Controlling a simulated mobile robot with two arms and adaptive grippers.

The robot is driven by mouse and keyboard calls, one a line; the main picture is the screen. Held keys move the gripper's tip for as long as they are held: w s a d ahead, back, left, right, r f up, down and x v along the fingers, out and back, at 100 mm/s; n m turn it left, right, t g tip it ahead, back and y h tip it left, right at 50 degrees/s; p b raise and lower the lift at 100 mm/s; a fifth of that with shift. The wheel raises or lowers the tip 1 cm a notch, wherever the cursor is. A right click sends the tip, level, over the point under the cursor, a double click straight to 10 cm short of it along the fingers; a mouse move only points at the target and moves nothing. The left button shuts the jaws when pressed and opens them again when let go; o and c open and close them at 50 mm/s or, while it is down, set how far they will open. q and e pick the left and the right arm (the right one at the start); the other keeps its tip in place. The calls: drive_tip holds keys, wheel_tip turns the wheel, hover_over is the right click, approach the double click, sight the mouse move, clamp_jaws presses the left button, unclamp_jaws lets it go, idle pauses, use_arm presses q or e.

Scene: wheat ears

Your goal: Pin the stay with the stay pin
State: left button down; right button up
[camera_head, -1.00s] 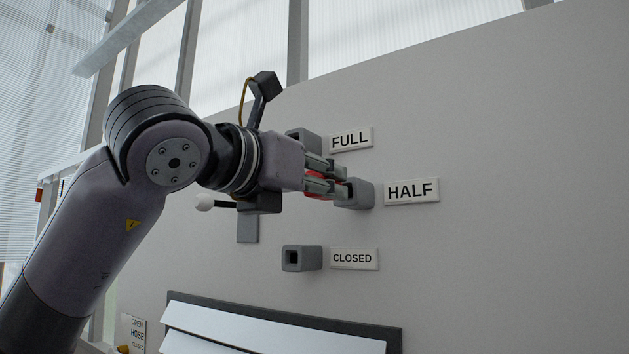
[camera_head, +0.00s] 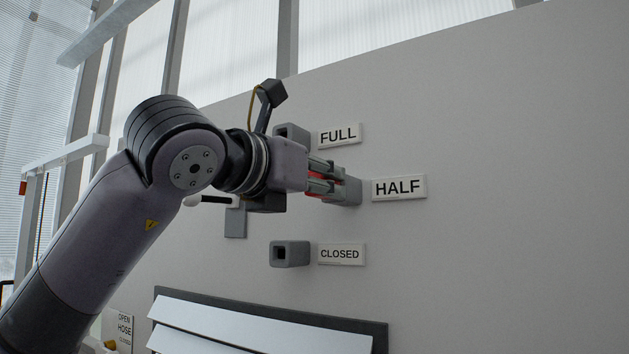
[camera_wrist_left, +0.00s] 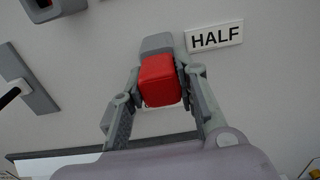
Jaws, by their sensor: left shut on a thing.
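My left gripper (camera_head: 322,181) is shut on a red block-shaped piece, likely the stay pin (camera_wrist_left: 159,80), with a finger on each side of it. The red piece is right in front of the grey HALF socket (camera_head: 350,191), which also shows behind it in the wrist view (camera_wrist_left: 157,43). The fingertips are at or touching the socket. Whether the pin's shaft is inside the socket is hidden. My right gripper is not in view.
The FULL socket (camera_head: 292,131) is above, partly behind my arm, and the empty CLOSED socket (camera_head: 290,254) is below. Name plates HALF (camera_head: 399,188), FULL (camera_head: 339,135) and CLOSED (camera_head: 342,254) sit beside them. A louvred vent (camera_head: 260,328) is lower down. The wall at right is clear.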

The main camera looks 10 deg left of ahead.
use_arm(q)
drive_tip(key=shift+w+d, duration=0.1)
drive_tip(key=shift+w, duration=0.25)
drive_tip(key=c, duration=1.2)
unclamp_jaws()
drive_tip(key=v, duration=1.2)
drive_tip(key=shift+d, duration=0.1)
